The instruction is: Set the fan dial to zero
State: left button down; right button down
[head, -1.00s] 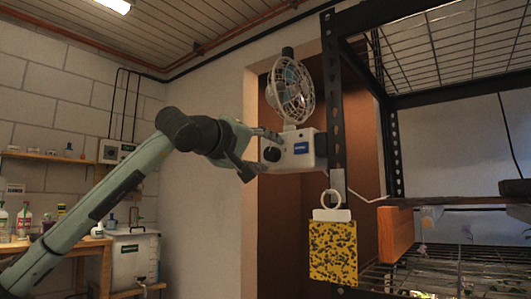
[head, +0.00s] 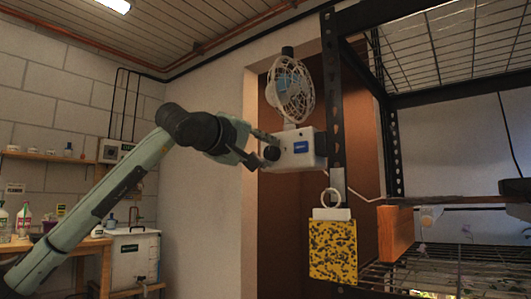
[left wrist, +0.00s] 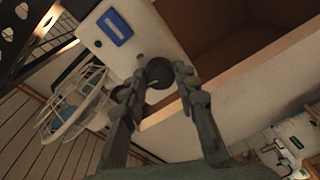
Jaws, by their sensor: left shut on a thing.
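The fan (head: 291,90) has a white wire cage and sits on top of a white control box (head: 313,160) fixed to the dark rack post. My left gripper (head: 262,149) reaches in from the left and is shut on the dial, one finger above and one below. In the left wrist view the dial (left wrist: 158,74) sits between the two fingers. The dial's pointer and markings cannot be made out. My right gripper is not in view.
The rack post (head: 333,100) stands right beside the box. A yellow speckled card (head: 333,251) hangs below it, left of a wooden board (head: 395,233). Wire shelves extend to the right.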

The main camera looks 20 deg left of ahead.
pick_arm(q)
jog(key=n, duration=0.3)
jog(key=shift+n, duration=0.3)
jog(key=n, duration=0.3)
jog(key=shift+g, duration=0.3)
jog(key=n, duration=0.2)
jog(key=shift+n, duration=0.4)
jog(key=n+h, duration=0.1)
jog(key=n, duration=0.2)
jog(key=shift+a+g, duration=0.1)
jog(key=shift+g, duration=0.2)
jog(key=shift+w+n, duration=0.1)
jog(key=shift+n, duration=1.8)
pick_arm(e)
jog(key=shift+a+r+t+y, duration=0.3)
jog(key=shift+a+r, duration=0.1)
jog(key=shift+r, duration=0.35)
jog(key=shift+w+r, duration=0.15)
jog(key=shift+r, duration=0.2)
